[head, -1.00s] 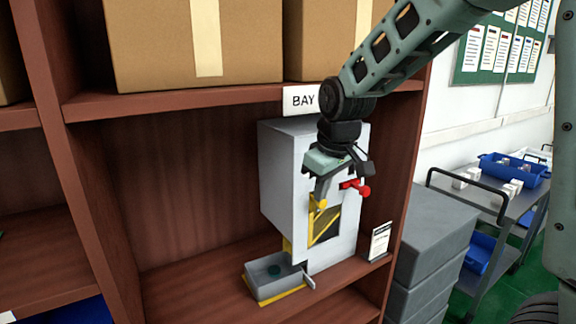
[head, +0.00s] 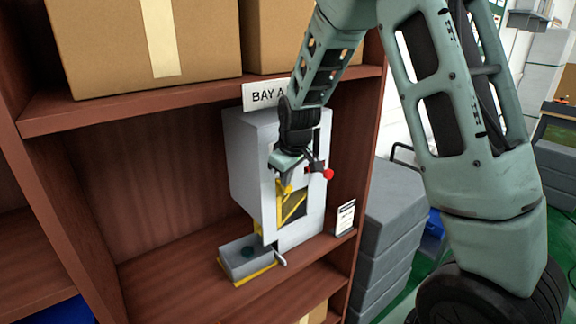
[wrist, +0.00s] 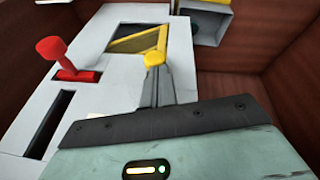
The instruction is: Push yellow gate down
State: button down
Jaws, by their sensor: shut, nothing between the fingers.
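The yellow gate (head: 291,208) is a yellow frame with a diagonal bar over a dark opening in the front of a grey-white dispenser box (head: 245,165). It also shows in the wrist view (wrist: 140,42), with a rounded yellow knob (wrist: 154,58) at its near corner. My gripper (head: 287,183) is shut and empty, its tips right at the knob. In the wrist view my closed fingers (wrist: 156,80) point at the knob and seem to meet it, though exact contact is hard to tell.
A red lever (head: 327,174) sticks out beside the gate, close to my gripper. A grey tray (head: 245,258) with a dark round item lies below the box. A small sign (head: 344,218) stands to the right. Cardboard boxes (head: 150,45) fill the shelf above.

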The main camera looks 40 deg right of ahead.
jog(key=shift+f, duration=0.15)
notch_tip(320, 180, down, 8)
jog(key=b, duration=0.6)
jog(key=shift+r, duration=0.2)
jog(key=shift+s, duration=0.15)
